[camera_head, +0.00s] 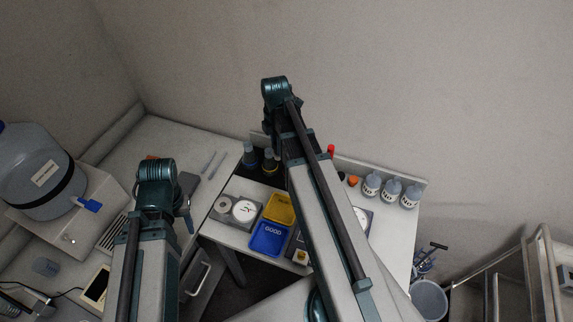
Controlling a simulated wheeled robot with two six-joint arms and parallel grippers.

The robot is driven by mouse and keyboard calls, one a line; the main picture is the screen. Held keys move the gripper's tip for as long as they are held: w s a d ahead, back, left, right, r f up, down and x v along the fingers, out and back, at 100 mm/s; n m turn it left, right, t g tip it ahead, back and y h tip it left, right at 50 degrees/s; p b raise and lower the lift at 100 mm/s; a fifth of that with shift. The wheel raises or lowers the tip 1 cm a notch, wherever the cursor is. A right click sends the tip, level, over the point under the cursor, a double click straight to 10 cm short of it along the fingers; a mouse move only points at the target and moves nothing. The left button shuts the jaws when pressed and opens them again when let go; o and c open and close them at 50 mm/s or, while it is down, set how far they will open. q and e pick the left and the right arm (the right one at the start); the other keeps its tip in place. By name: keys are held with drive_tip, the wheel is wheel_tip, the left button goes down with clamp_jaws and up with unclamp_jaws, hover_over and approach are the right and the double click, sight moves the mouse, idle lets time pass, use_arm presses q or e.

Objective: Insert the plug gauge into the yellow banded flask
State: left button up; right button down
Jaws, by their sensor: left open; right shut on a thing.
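Two dark flasks stand at the back left of the white bench. The right one (269,161) seems to carry a yellow band. The left one (249,156) has a band whose colour I cannot tell. My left gripper (188,217) shows only in part, beyond my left arm, left of the bench and apart from the flasks; it is open. My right arm rises across the bench just right of the flasks, and its gripper is hidden behind the arm. I cannot make out the plug gauge.
A yellow tray (281,207) and a blue "GOOD" tray (268,240) lie mid-bench, beside a dial device (243,211). Several labelled bottles (391,189) line the back right. A red-capped item (331,151) stands behind my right arm. A big tank (38,165) is far left.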

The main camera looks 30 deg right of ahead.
drive_tip(key=w+d, duration=0.1)
drive_tip(key=w, duration=0.8)
drive_tip(key=shift+w+f, duration=0.3)
drive_tip(key=shift+w, duration=0.05)
drive_tip(key=shift+f+b, duration=0.15)
drive_tip(key=shift+b, duration=0.2)
drive_tip(key=shift+f+b, duration=2.35)
drive_tip(key=shift+b, duration=0.05)
drive_tip(key=shift+f+b, duration=1.1)
drive_tip(key=c, duration=0.6)
unclamp_jaws()
drive_tip(key=shift+o, duration=0.4)
drive_tip(key=o, duration=0.4)
